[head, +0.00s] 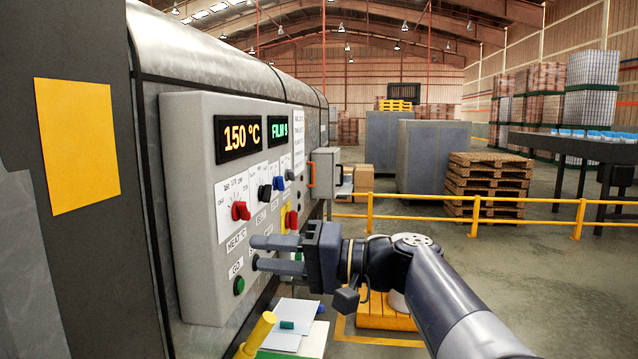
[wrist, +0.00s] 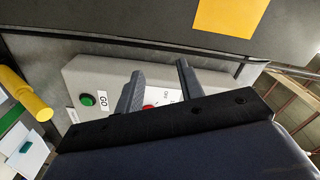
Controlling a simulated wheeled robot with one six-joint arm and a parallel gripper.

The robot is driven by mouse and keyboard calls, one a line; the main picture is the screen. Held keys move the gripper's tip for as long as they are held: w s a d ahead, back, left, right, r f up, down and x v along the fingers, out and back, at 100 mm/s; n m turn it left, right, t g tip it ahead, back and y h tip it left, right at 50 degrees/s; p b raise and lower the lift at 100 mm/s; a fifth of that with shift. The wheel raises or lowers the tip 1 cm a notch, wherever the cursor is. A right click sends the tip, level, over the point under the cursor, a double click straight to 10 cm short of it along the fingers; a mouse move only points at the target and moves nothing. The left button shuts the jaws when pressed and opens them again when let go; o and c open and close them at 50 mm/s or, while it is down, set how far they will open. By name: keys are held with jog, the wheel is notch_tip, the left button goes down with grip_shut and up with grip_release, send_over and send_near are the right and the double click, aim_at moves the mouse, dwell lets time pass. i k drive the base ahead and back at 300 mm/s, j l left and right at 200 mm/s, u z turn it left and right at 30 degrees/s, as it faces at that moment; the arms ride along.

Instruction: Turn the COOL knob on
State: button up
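A grey control panel (head: 205,265) on the side of the machine carries a red HEAT knob (head: 241,210), a black knob (head: 265,193) and a blue knob (head: 279,183). I cannot read a COOL label, so I cannot tell which knob it is. My gripper (head: 254,252) is before the lower panel, fingers pointing left and apart, nothing seen between them. It hides part of the panel above the green GO button (head: 239,285). In the wrist view, a red part (wrist: 149,106) shows between the open fingers, partly hidden by my gripper; the GO button (wrist: 87,100) is left of them.
A red button (head: 291,219) is on the panel's right part. A grey box with an orange handle (head: 312,174) juts out beyond the panel. A yellow post (head: 258,333) and a small table with papers (head: 288,310) stand below. A yellow rail (head: 475,213) crosses behind my arm.

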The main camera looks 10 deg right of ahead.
aim_at(278, 181)
jog(key=i+l, duration=0.3)
jog(key=l, duration=0.15)
jog(key=i+l, duration=0.3)
jog(key=l, duration=0.15)
jog(key=i+l, duration=0.3)
jog(key=l, duration=0.2)
jog(key=i+j, duration=0.55)
jog(key=i, duration=0.2)
jog(key=j+u, duration=0.05)
